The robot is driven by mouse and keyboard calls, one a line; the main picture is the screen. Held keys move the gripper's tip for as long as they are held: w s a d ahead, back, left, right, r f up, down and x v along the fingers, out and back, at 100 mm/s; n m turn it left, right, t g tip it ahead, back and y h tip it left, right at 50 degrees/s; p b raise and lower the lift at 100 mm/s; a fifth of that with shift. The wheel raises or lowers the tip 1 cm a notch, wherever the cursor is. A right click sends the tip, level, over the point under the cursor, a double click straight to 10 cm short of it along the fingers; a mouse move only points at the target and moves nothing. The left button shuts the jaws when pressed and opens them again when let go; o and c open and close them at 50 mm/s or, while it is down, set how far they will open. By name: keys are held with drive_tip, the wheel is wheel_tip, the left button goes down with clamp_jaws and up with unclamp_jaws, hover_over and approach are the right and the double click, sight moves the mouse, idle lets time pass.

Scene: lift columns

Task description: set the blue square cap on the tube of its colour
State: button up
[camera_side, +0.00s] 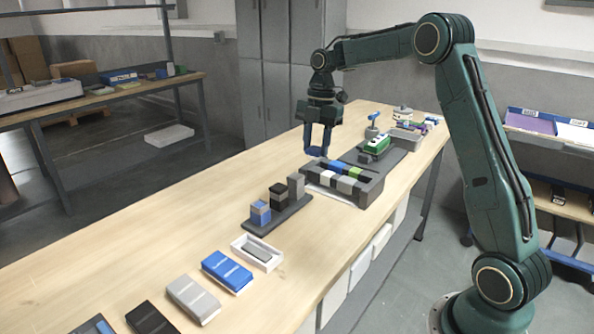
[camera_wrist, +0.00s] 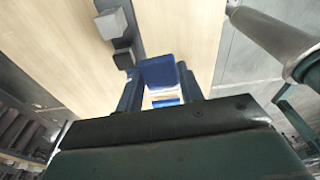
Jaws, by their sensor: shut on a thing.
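My gripper (camera_side: 317,147) is shut on the blue square cap (camera_side: 314,152), above the back left end of the dark tray. In the wrist view the blue cap (camera_wrist: 158,72) sits between the two fingers. Three square tubes stand upright on a dark base (camera_side: 285,217), left of and nearer the camera than my gripper. They are a blue-and-grey tube (camera_side: 260,212), a black tube (camera_side: 278,196) and a grey tube (camera_side: 296,186). The cap is apart from the tubes. Its underside is hidden.
The dark tray (camera_side: 370,193) holds several blue, green, white and black blocks. A white box (camera_side: 237,246) and blue, grey and black flat cases lie toward the front. A dark board with a green device (camera_side: 377,144) lies behind the tray. The left table side is clear.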

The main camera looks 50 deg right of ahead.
drive_tip(key=w+a+f, duration=0.2)
drive_tip(key=w+a, duration=0.2)
drive_tip(key=a, duration=0.2)
drive_tip(key=w+a+f, duration=0.2)
drive_tip(key=w+a, duration=0.2)
drive_tip(key=a, duration=0.2)
drive_tip(key=shift+w+a+f+m, duration=0.3)
drive_tip(key=shift+w+m, duration=0.1)
drive_tip(key=shift+f, duration=0.2)
drive_tip(key=shift+f, duration=2.6)
drive_tip(key=shift+f, duration=0.6)
idle(0.3)
drive_tip(key=o, duration=1.5)
